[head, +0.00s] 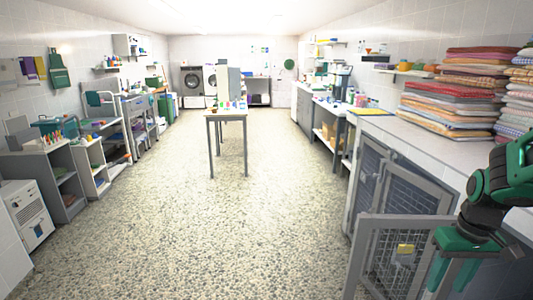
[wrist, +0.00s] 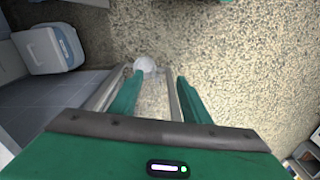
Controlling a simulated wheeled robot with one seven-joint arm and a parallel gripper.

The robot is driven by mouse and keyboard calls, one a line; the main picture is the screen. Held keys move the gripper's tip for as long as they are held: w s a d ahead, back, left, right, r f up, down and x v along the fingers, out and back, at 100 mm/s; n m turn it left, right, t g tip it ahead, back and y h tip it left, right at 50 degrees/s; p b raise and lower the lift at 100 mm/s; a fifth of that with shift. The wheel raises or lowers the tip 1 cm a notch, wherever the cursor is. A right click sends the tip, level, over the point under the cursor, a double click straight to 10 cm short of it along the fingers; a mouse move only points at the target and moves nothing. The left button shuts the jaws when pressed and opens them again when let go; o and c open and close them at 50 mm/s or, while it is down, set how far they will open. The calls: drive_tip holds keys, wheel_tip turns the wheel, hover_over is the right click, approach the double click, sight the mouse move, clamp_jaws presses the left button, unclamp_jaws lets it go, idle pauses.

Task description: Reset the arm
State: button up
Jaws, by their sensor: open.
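My gripper (head: 452,280) is at the lower right of the head view, pointing down, with its green fingers apart. It is close to the top rail of the swung-out mesh kennel door (head: 372,222); I cannot tell whether they touch. In the wrist view my gripper (wrist: 160,80) shows two green fingers spread wide, with nothing clasped between them. Grey rails (wrist: 173,98) show close to the fingers, and a round whitish thing (wrist: 145,64) lies beyond the tips. My arm is bent over the counter's right end.
A tiled counter (head: 440,147) above the kennels bears stacks of folded towels (head: 440,105). A yellow tag (head: 405,249) is on the mesh door. A narrow table (head: 228,115) stands mid-room. Shelves line the left wall. The speckled floor (head: 240,230) is clear ahead.

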drive_tip(key=s+a+r+m, duration=0.2)
drive_tip(key=s, duration=0.5)
drive_tip(key=s+a+r+m, duration=0.2)
drive_tip(key=s+r, duration=0.1)
drive_tip(key=s, duration=0.4)
drive_tip(key=shift+r+m+g, duration=0.2)
drive_tip(key=shift+m+g, duration=0.1)
drive_tip(key=shift+m, duration=0.1)
drive_tip(key=shift+a, duration=0.1)
